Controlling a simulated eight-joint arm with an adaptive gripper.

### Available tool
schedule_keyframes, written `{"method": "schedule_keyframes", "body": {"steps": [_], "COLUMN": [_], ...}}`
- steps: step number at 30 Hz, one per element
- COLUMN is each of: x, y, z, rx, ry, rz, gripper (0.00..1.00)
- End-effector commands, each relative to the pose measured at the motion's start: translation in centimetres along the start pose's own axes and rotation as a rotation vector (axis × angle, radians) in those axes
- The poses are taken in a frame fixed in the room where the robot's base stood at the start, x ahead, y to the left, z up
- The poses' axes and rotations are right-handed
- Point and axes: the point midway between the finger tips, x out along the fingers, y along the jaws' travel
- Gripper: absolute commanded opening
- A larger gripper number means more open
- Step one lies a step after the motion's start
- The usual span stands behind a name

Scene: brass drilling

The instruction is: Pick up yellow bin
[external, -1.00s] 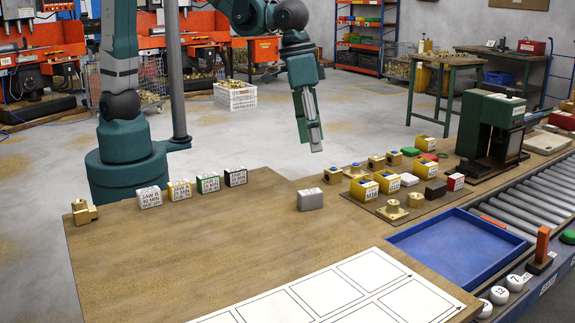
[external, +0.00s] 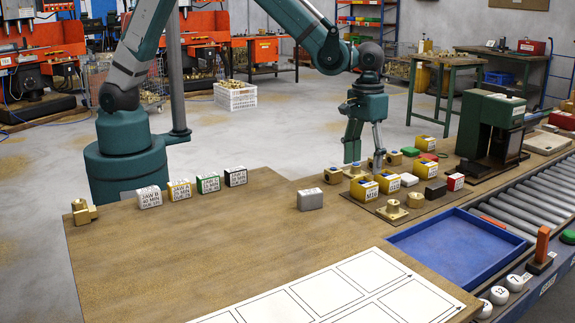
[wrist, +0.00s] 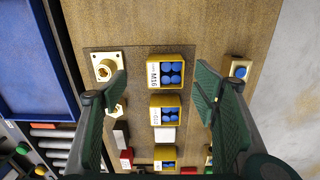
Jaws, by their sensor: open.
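Several small yellow bins holding blue pieces stand on a brown mat at the right of the table. The wrist view shows a bin labelled M16 (wrist: 153,72), a middle bin (wrist: 155,116) and a lower bin (wrist: 158,165) in a column. My gripper (external: 366,163) points down above the bin row, fingers apart and empty. In the wrist view its fingers (wrist: 160,88) lie left and right of the column.
Brass fittings (external: 392,210) stand close to the bins, and white (external: 409,180), dark (external: 436,190) and red (external: 455,182) blocks lie to the right. A grey block (external: 310,199) is to the left. A blue tray (external: 450,245) lies in front. The table's middle is clear.

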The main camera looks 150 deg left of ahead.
Motion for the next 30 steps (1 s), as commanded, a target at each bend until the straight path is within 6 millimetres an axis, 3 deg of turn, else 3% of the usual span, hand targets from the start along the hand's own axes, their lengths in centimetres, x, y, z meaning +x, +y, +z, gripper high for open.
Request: {"method": "schedule_keyframes", "body": {"steps": [6, 19, 30], "x": [1.2, 1.6, 3.9], "y": [-0.8, -0.8, -0.8], "z": [-1.6, -1.7, -1.6], "rx": [-0.040, -0.042, -0.042], "ry": [-0.011, -0.012, -0.011], "rz": [-0.010, -0.011, -0.011], "gripper": [0.60, 0.60, 0.60]}}
